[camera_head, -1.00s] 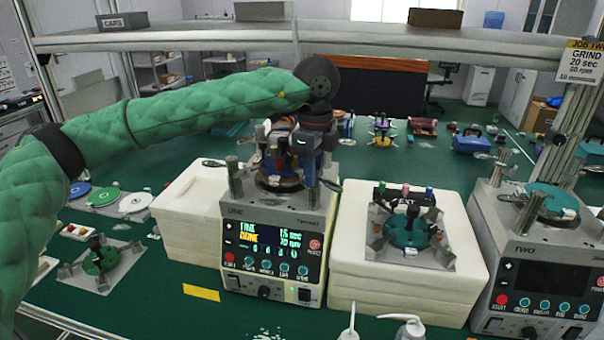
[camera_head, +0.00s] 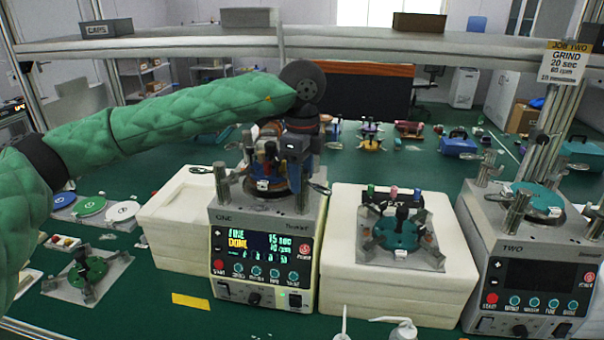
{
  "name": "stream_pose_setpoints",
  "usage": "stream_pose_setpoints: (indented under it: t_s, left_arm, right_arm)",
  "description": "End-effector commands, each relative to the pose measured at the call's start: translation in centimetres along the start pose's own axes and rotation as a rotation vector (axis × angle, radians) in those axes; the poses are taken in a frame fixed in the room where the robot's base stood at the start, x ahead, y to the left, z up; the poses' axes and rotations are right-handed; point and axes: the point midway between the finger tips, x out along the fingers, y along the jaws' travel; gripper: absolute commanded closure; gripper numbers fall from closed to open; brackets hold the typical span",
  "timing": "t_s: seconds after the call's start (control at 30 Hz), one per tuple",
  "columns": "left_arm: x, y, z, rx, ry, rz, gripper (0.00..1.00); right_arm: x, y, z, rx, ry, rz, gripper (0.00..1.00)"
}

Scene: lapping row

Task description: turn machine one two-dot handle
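Machine one (camera_head: 265,262) is a grey box with a lit screen reading 15 sec and "DONE", in the middle of the head view. A metal lever handle (camera_head: 202,169) sticks out at its upper left, and another (camera_head: 320,188) at its upper right. I cannot make out dots on either. My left arm comes in from the left, and its gripper (camera_head: 278,163) points down over the top of machine one, between the two levers. The fingers blend with the dark and blue parts there, so their opening and any contact are unclear. My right gripper is not in view.
A white block with a green fixture (camera_head: 402,235) stands right of machine one. Machine two (camera_head: 530,270) is beyond it. White slabs (camera_head: 180,230) lie to the left, with a green fixture (camera_head: 88,272) on a plate. White bottle spouts (camera_head: 403,328) stand in front. A shelf beam crosses above.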

Motion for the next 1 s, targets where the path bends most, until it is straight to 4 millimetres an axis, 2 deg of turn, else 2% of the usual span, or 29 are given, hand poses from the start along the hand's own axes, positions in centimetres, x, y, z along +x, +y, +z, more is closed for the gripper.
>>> stream_pose_setpoints:
  t_s: [0.17, 0.27, 0.7, 1.0]
  left_arm:
    - [-0.2, 0.0, 0.0, 0.0, 0.0, 0.0, 0.53]
    - [-1.0, -0.1, 0.0, 0.0, -0.001, -0.002, 0.53]
    - [-7.0, -0.1, 0.0, -0.001, 0.0, -0.001, 0.53]
    - [-7.8, 0.0, 0.0, 0.0, 0.0, 0.0, 0.53]
  right_arm:
    - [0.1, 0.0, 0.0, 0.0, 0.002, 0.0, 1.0]
    - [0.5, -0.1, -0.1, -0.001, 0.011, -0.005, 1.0]
    - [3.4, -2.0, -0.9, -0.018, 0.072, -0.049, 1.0]
    - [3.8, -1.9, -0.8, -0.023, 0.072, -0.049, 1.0]
